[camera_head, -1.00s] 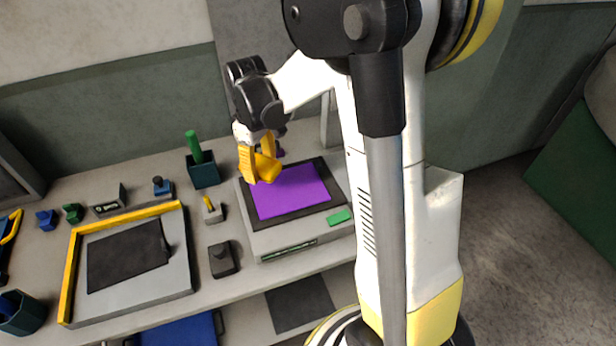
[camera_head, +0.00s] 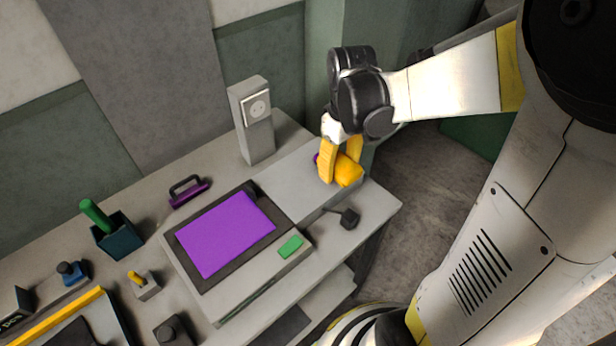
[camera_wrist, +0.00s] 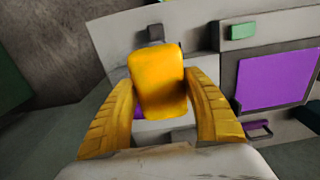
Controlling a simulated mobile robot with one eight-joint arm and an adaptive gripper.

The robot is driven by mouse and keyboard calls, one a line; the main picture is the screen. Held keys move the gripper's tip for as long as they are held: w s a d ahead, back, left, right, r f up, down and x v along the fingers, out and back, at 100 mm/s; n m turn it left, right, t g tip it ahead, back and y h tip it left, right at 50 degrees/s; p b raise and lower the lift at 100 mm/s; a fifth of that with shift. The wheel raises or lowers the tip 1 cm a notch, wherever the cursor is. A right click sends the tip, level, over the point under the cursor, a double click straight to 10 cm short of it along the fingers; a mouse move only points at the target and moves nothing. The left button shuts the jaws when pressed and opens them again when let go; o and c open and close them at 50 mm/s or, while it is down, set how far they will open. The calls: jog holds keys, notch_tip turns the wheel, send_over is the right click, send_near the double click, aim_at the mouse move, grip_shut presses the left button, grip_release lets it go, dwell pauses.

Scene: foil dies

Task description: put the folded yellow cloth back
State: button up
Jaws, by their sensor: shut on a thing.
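The folded yellow cloth (camera_head: 348,171) is a small, rounded, yellow-orange bundle. It also shows in the middle of the wrist view (camera_wrist: 158,82). My gripper (camera_head: 340,165) is shut on it with two ribbed yellow fingers, one on each side. In the head view the gripper appears at the right end of the bench, over or beside the plain grey block (camera_head: 305,180) there. I cannot tell whether the cloth touches the surface. A small purple thing (camera_head: 316,158) shows partly behind the fingers; most of it is hidden.
A machine with a purple panel (camera_head: 225,232) and green button (camera_head: 290,247) stands left of my gripper. A dark knob on a lever (camera_head: 349,218) is just in front. A socket post (camera_head: 255,120), purple handle (camera_head: 188,190) and dark cup (camera_head: 116,236) stand farther back and left.

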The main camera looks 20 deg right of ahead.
jog(key=b, duration=0.3)
send_over(297, 192)
notch_tip(297, 192, down, 6)
jog(key=shift+f, duration=0.1)
notch_tip(297, 192, down, 4)
jog(key=shift+w+f+b, duration=0.1)
jog(key=shift+w+b, duration=0.05)
jog(key=shift+b, duration=0.9)
jog(key=o, duration=0.6)
jog(key=shift+f, duration=0.1)
jog(key=o, duration=0.4)
